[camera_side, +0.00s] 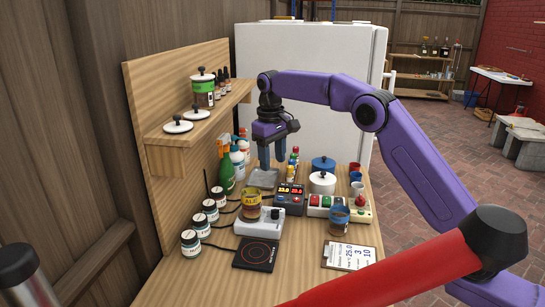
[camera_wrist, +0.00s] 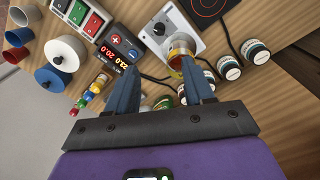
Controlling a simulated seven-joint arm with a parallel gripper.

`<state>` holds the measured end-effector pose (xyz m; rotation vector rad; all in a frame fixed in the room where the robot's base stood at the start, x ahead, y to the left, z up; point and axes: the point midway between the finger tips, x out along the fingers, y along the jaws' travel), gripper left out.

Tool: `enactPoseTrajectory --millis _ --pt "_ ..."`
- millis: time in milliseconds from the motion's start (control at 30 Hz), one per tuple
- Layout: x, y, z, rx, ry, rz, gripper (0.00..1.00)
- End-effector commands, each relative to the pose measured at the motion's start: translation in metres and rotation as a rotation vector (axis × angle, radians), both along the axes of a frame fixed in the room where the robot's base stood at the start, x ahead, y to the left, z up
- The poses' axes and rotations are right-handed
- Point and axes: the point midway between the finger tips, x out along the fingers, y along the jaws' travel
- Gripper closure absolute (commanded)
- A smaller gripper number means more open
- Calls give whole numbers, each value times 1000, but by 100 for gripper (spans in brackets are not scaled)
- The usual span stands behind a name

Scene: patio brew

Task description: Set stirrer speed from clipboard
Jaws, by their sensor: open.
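The clipboard (camera_side: 348,255) lies at the table's front right in the side view; its sheet seems to read 25.0, 3 and 10, with labels too small to read. The stirrer, a pale grey box (camera_side: 262,226), stands mid-table with a dark knob (camera_side: 275,213) on its top and an amber ALE jar (camera_side: 251,204) on it. In the wrist view the stirrer (camera_wrist: 190,17), its knob (camera_wrist: 158,29) and the jar (camera_wrist: 182,46) show beyond my fingers. My gripper (camera_side: 273,166) is open and empty, pointing down above the table behind the stirrer. The knob's setting is unreadable.
Several small jars (camera_side: 190,242) line the left. A black hotplate-like pad (camera_side: 256,254) lies in front. Spray bottles (camera_side: 226,170) stand behind left.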

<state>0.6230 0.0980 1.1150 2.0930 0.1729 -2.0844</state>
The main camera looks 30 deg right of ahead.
Motion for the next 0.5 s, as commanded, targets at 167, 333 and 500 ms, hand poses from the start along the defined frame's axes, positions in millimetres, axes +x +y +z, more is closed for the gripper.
enactPoseTrajectory --millis 167,333,500 --pt "0 0 0 0 -1 10 48" --pt "-2 -1 0 2 2 169 48" --pt "-4 -3 0 3 1 455 48"
